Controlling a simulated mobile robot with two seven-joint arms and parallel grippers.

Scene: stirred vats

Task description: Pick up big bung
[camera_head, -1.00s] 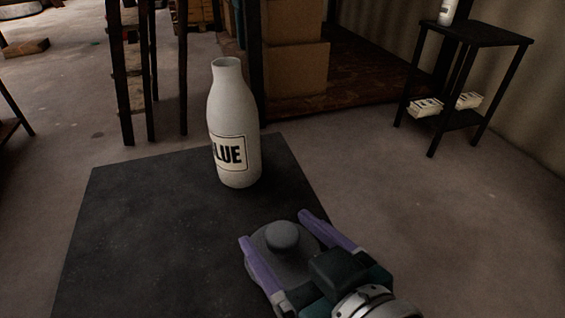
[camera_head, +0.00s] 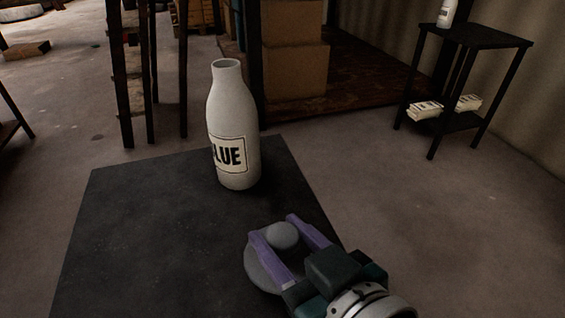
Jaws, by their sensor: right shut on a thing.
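The big bung (camera_head: 262,272) is a grey round disc with a rounded knob (camera_head: 283,236) on top. It is at the front right part of the dark table top (camera_head: 130,230). My right gripper (camera_head: 275,228) comes in from the lower right, and its two purple fingers are shut on the knob, one on each side. Part of the disc is hidden under the fingers and the gripper body. I cannot tell whether the bung touches the table. My left gripper is not in view.
A white bottle labelled with black letters (camera_head: 233,120) stands upright on the table behind the bung. The table's left half is clear. A small black side table (camera_head: 478,36) with a white bottle stands at the back right. Cardboard boxes (camera_head: 296,70) are stacked behind.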

